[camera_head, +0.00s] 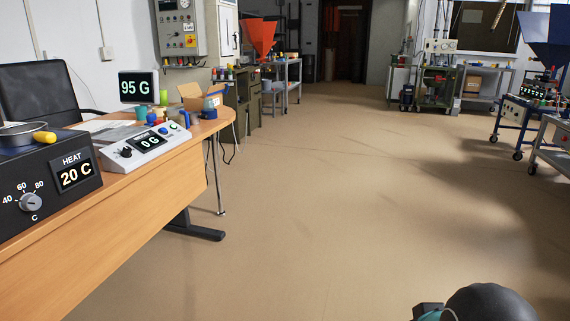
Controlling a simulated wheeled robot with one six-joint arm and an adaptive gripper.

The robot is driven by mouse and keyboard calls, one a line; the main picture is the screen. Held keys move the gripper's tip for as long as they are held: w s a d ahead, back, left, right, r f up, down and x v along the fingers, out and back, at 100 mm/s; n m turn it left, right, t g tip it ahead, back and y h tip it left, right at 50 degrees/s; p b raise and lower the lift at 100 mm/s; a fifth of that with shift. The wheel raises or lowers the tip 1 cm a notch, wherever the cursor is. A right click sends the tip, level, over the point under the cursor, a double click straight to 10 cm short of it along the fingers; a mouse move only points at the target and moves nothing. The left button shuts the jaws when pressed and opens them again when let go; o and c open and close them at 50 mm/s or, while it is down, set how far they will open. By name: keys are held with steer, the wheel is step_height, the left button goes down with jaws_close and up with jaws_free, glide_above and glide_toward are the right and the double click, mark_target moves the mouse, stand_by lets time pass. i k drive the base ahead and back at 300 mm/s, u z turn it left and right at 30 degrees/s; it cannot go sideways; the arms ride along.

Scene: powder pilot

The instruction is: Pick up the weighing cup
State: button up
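A small teal cup (141,112) stands on the wooden desk at the left, just below the display reading 95 G (137,87). I cannot tell for sure that it is the weighing cup. A small blue item (184,118) stands behind the scale and partly shows. A dark rounded part, which looks like my arm, shows at the bottom right edge with a bit of teal beside it. My gripper's fingertips are not in view.
A black heater (73,176) reading 20 C sits on the near left of the wooden desk (150,195). An open cardboard box (203,98) stands at the desk's far end. Wheeled carts (520,112) line the right side. The floor between is clear.

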mark_target(195, 116)
steer(key=u, duration=0.25)
steer(key=i, duration=1.95)
steer(key=u, duration=0.85)
steer(key=i, duration=1.25)
steer(key=u, duration=0.3)
